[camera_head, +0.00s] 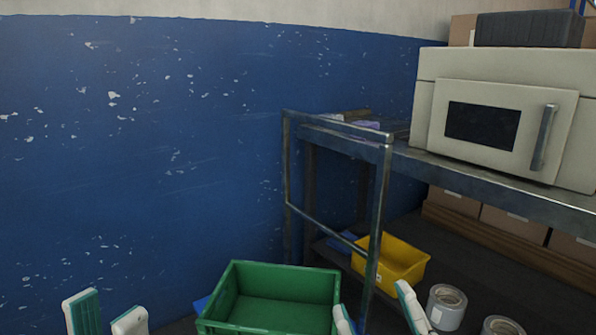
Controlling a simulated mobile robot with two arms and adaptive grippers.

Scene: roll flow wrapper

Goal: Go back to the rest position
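My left gripper (106,314) shows at the bottom left edge, with two white and teal fingertips apart and nothing between them. My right gripper (377,312) shows at the bottom edge right of the middle, its two fingertips also apart and nothing seen between them. Both are cut off by the lower edge of the view, so my wrists and arms are hidden. A green crate (272,312) stands between the two grippers and looks empty inside as far as it shows.
A metal shelf rack (385,180) stands at the right, bearing a microwave (437,95). Cardboard boxes (515,222) lie behind. A blue wall (150,150) closes the left.

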